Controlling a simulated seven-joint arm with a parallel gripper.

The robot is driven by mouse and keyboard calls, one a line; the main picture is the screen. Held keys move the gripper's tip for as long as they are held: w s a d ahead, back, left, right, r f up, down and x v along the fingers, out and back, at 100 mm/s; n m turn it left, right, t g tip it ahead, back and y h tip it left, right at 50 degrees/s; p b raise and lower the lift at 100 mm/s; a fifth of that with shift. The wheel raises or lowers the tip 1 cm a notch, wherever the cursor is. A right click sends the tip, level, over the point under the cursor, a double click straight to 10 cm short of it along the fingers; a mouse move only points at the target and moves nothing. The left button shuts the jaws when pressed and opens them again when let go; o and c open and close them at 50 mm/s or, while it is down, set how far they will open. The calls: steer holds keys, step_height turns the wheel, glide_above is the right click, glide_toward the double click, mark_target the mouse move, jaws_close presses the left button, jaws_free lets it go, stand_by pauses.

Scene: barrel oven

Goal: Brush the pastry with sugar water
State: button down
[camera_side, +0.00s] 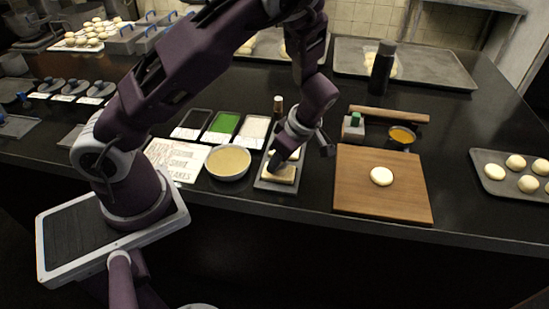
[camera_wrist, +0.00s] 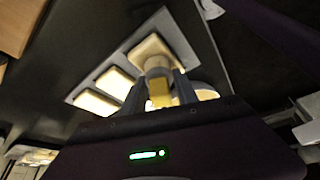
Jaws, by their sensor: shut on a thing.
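A narrow grey tray (camera_side: 262,184) holds pale square pastries. In the wrist view the tray (camera_wrist: 186,36) shows three pastries in a row, including a middle one (camera_wrist: 115,82). My gripper (camera_wrist: 160,90) is shut on a yellow-handled tool (camera_wrist: 160,92), seemingly a brush. Its pale far end overlaps the end pastry (camera_wrist: 147,47); I cannot tell whether they touch. In the side view my gripper (camera_side: 282,160) is low over the tray and hides part of it and the tool. A bowl of pale liquid (camera_side: 228,162) stands just left of the tray.
A wooden board (camera_side: 380,205) with a round dough piece (camera_side: 381,176) lies to the right. Behind it are a small bowl of orange liquid (camera_side: 402,136) and a rolling pin (camera_side: 390,114). Shallow green (camera_side: 223,124) and other containers stand behind the bowl. A tall black bottle (camera_side: 381,70) stands farther back.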

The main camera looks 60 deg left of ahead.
mark_target(287, 167)
steer(key=shift+w+d, duration=1)
steer(key=shift+s+a+f, duration=0.1)
steer(key=shift+s+a, duration=2.05)
steer(key=shift+w+d, duration=2.15)
steer(key=shift+d, duration=0.05)
steer(key=shift+s+a, duration=2.2)
steer(key=shift+w+d, duration=2.25)
steer(key=shift+r, duration=3)
steer(key=shift+a, duration=0.1)
